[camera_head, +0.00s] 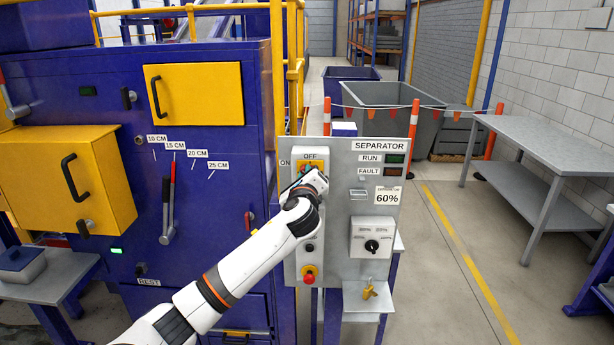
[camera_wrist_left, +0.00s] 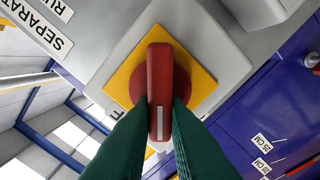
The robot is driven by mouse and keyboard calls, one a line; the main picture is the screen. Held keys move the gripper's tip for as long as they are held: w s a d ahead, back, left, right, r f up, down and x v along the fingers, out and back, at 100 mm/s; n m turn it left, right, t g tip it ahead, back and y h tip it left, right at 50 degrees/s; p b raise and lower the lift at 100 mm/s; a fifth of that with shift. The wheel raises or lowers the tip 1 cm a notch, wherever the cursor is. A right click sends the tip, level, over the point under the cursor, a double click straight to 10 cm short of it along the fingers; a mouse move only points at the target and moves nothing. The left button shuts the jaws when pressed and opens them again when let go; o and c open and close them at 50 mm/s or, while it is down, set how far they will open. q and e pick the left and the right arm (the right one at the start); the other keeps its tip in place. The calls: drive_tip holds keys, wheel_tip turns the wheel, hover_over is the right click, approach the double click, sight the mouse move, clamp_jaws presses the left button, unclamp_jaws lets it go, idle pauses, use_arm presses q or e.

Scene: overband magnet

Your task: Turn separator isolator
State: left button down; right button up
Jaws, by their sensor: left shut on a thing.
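The separator isolator is a red rotary handle (camera_wrist_left: 160,90) on a yellow plate (camera_wrist_left: 201,76), seen large in the left wrist view. In the head view my left gripper (camera_head: 308,182) covers most of the handle. The handle's white line lies along the grip. My right gripper is not in view.
Below on the panel are a red push button (camera_head: 309,279), a dark selector knob (camera_head: 372,246) and a yellow padlock (camera_head: 370,290). A blue machine (camera_head: 230,120) stands left. A grey table (camera_head: 540,140) stands right, with open floor between.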

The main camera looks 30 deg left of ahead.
use_arm(q)
drive_tip(key=shift+s+a+f+n+b, duration=0.15)
drive_tip(key=shift+n+b, duration=0.25)
drive_tip(key=shift+n, duration=1.15)
drive_tip(key=shift+w+f+n+b, duration=0.1)
drive_tip(key=shift+f+n+b, duration=0.25)
drive_tip(key=shift+n, duration=1.15)
drive_tip(key=shift+s+a+f+n+b, duration=0.1)
drive_tip(key=shift+n+b, duration=0.4)
drive_tip(key=shift+n, duration=1.05)
drive_tip(key=c, duration=1.4)
unclamp_jaws()
drive_tip(key=shift+c, duration=0.2)
drive_tip(key=b+v, duration=0.2)
drive_tip(key=v, duration=1)
